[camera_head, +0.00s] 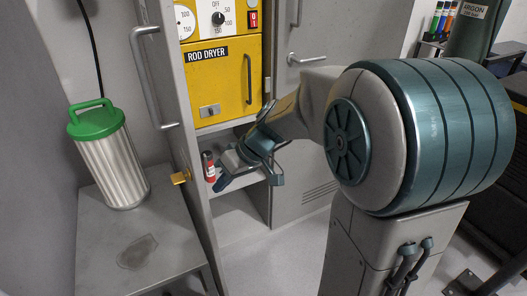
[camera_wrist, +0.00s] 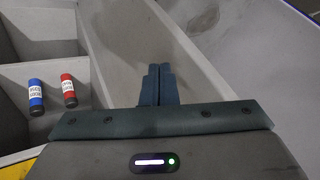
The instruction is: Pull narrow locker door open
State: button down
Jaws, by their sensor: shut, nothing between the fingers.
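The narrow grey locker door (camera_head: 172,60) stands open at the left of the locker in the head view, with a long bar handle (camera_head: 151,78) on its left face. My gripper (camera_head: 224,183) is to the right of the door, at the locker's opening, low in front of the shelf. In the wrist view my gripper (camera_wrist: 158,84) has its two dark fingers together and empty, over a grey panel that looks like the door (camera_wrist: 125,50). I cannot tell whether they touch it.
A yellow rod dryer (camera_head: 222,80) fills the locker's upper part. Red (camera_wrist: 69,90) and blue (camera_wrist: 36,96) bottles stand on the shelf. A bench (camera_head: 175,240) with a green-lidded canister (camera_head: 112,160) is left of the door. A closed grey door (camera_head: 300,195) is at right.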

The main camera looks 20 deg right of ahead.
jog(key=s+d+f+v, duration=0.1)
jog(key=v, duration=1)
jog(key=s+d+f+m+h+p, duration=0.1)
jog(key=s+m+h+p, duration=0.1)
jog(key=s, duration=0.4)
jog(key=s+d+f+m+t+h+p, duration=0.1)
jog(key=s+f+m+h+p, duration=0.1)
jog(key=s+m+h+p, duration=0.1)
jog(key=shift+s+d+m+h, duration=0.3)
jog(key=shift+s+m+h, duration=0.65)
jog(key=shift+s, duration=0.85)
